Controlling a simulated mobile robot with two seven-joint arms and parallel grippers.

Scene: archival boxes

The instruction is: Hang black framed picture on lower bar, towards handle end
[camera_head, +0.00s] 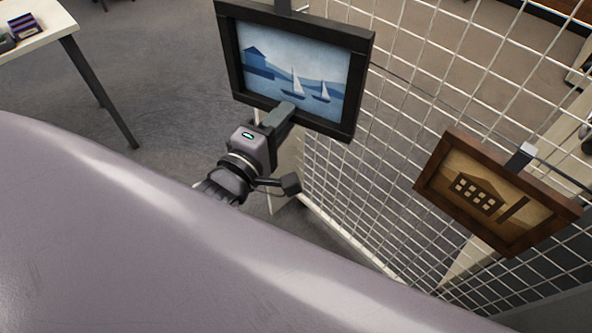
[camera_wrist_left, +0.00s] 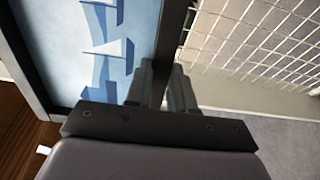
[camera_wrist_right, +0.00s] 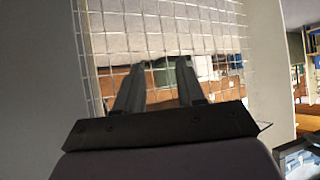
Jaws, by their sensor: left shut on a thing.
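The black framed picture (camera_head: 365,45), a blue sailboat scene, is upright in front of the wire mesh panel (camera_head: 400,130) in the head view. My left gripper (camera_head: 290,110) is shut on its lower frame edge. The left wrist view shows the dark frame edge (camera_wrist_left: 172,35) between the two left fingers. A grey hanger piece (camera_head: 283,5) shows at the frame's top; its upper end is cut off. A thin dark bar (camera_head: 425,92) runs along the mesh, down to the right. In the right wrist view, my right gripper (camera_wrist_right: 160,78) is open and empty, facing mesh.
A brown framed picture (camera_head: 435,185) with a building design hangs from a hanger (camera_head: 521,156) at the right of the mesh. A white table (camera_head: 35,38) stands at the upper left. Grey floor (camera_head: 160,60) between table and mesh is clear.

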